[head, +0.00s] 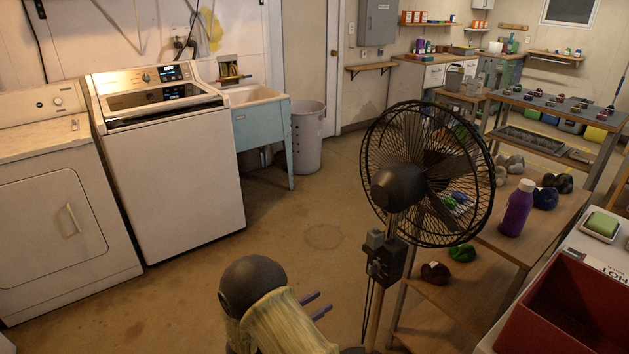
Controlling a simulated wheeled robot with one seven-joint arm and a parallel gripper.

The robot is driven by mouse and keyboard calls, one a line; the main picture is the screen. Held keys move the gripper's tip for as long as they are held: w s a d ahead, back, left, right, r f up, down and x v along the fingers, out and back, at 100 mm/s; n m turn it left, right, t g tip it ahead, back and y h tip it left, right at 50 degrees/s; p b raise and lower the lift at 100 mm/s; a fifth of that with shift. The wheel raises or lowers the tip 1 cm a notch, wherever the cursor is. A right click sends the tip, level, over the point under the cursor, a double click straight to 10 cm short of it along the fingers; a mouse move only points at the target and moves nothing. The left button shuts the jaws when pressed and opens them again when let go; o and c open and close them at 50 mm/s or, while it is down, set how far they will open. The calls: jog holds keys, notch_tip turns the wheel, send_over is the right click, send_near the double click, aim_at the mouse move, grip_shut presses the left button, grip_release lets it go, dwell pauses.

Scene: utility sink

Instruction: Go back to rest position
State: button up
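My arm rises from the bottom middle of the head view, with a dark round joint and pale yellowish links. My gripper (325,301) shows past the arm as two thin purple-grey fingers pointing right. The fingers are apart, with floor visible between them and nothing held. The gripper's base is hidden behind the arm link. The fingers appear left of the fan's pole.
A black standing fan (398,187) stands just right of my arm. A wooden bench (480,290) with a purple bottle (516,208) and a red bin (570,315) are at right. Washer (175,175), dryer (55,225) and sink (250,97) line the left. Floor between is clear.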

jog(key=w+d+r+n+y, duration=0.5)
jog(key=r+y, duration=0.3)
jog(key=y, duration=0.4)
jog(key=s+d+r+n+g+y, duration=0.1)
jog(key=s+d+r+n+g, duration=0.25)
jog(key=s, duration=0.85)
jog(key=s+d+r+n+g+y, duration=0.15)
jog(key=s+d+g, duration=0.4)
jog(key=s, duration=0.75)
notch_tip(320, 180, up, 17)
jog(key=t+p, duration=0.1)
jog(key=p, duration=1.7)
jog(key=shift+w+d+f+n, duration=0.15)
jog(key=shift+w+d+n, duration=0.15)
jog(key=shift+w, duration=0.15)
